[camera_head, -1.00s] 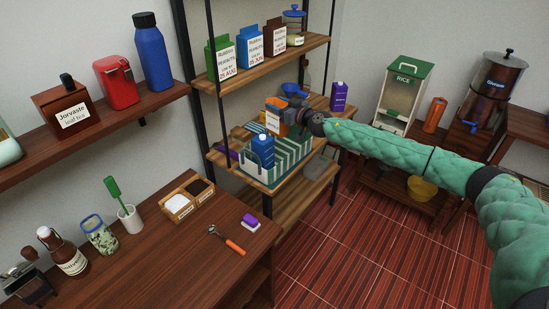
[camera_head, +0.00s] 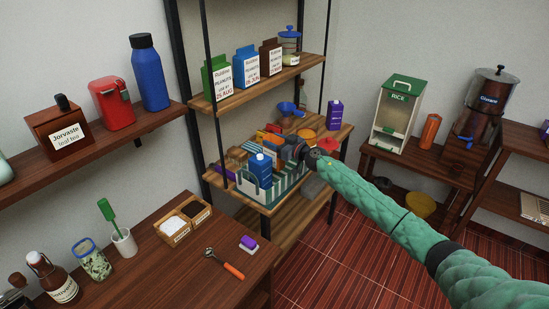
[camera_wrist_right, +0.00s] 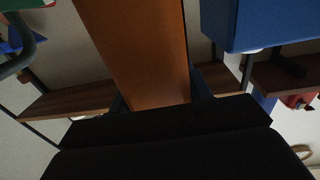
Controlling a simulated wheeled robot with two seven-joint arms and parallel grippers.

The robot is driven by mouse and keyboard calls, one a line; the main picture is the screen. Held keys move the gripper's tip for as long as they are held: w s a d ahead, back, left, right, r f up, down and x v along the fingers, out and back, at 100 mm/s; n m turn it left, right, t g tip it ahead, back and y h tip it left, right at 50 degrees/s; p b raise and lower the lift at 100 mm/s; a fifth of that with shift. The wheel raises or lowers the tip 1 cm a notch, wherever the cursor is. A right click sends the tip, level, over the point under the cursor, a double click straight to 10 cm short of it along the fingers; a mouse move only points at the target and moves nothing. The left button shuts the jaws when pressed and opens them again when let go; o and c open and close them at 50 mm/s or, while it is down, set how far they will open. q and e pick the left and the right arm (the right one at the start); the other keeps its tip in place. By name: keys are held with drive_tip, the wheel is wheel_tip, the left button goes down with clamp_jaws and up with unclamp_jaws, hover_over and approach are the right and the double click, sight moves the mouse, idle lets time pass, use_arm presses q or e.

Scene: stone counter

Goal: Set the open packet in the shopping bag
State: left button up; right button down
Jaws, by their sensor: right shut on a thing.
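My right gripper (camera_head: 293,150) is shut on an orange packet (camera_head: 268,139), at the striped shopping bag on the middle shelf. In the right wrist view the orange packet (camera_wrist_right: 140,50) rises from between the fingers. The green-and-white striped shopping bag (camera_head: 288,184) stands open on the shelf, with a blue carton (camera_head: 261,167) in its front part. The packet is behind the carton, at the bag's opening; its lower part is hidden, so I cannot tell whether it touches the bag's bottom. My left gripper is not in view.
The upper shelf (camera_head: 268,84) with several labelled packets is above the bag. A purple carton (camera_head: 334,115) and a blue scoop (camera_head: 288,108) are behind it. A black shelf post (camera_head: 219,135) stands left of the bag.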

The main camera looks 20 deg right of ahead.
sight(275, 153)
drive_tip(key=shift+f, duration=2.3)
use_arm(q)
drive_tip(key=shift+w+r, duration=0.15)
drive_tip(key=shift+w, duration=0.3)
use_arm(e)
drive_tip(key=shift+f, duration=0.45)
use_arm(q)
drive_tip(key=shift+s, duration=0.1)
use_arm(e)
drive_tip(key=shift+f, duration=0.15)
drive_tip(key=c, duration=0.9)
unclamp_jaws()
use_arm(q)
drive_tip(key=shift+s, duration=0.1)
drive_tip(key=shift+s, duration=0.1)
use_arm(e)
drive_tip(key=shift+s+d, duration=0.4)
drive_tip(key=shift+s, duration=0.1)
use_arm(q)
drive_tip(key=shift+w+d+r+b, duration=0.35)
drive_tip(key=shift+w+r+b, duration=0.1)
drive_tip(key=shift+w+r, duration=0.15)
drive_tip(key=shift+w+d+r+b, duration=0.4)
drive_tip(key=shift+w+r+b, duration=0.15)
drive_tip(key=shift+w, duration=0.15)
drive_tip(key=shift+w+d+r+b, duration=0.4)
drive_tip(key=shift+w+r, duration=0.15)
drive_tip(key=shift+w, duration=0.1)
use_arm(e)
drive_tip(key=shift+v, duration=5.4)
